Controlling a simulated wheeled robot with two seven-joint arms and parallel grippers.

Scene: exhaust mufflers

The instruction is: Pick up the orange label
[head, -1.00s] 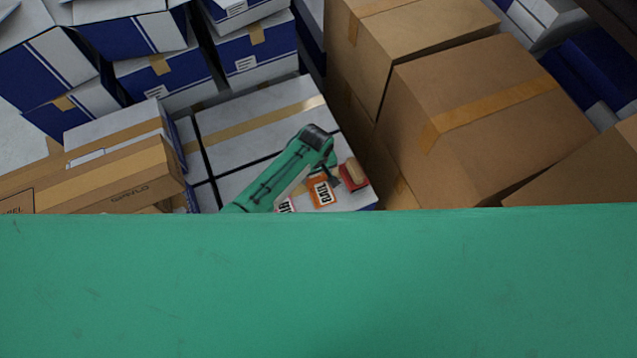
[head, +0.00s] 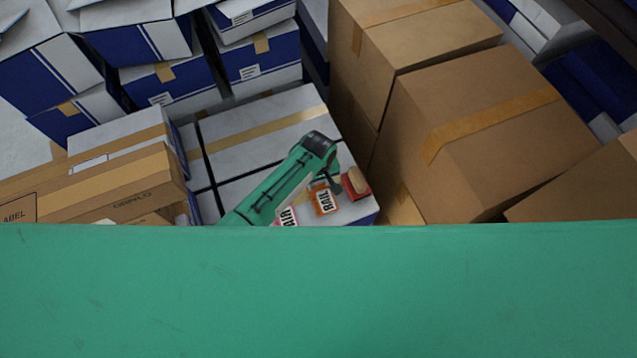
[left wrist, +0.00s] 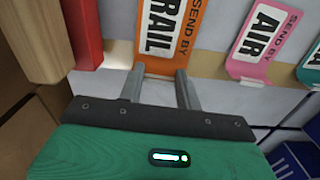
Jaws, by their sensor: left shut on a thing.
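The orange label (head: 324,200), printed "RAIL", shows in the head view at the right end of the white box top. In the left wrist view the orange label (left wrist: 172,30) is at the top middle, its lower edge between my fingers. My left gripper (head: 322,186) is at the label's far edge in the head view. In the left wrist view the left gripper (left wrist: 161,78) is shut on the label's edge. A pink "AIR" label (left wrist: 262,40) is just right of it. My right gripper is not in view.
A red and wooden object (head: 355,182) stands close beside the orange label. Large brown cartons (head: 490,120) rise to the right. A green label (left wrist: 312,65) is partly seen at the right. Blue and white boxes (head: 165,85) are stacked behind.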

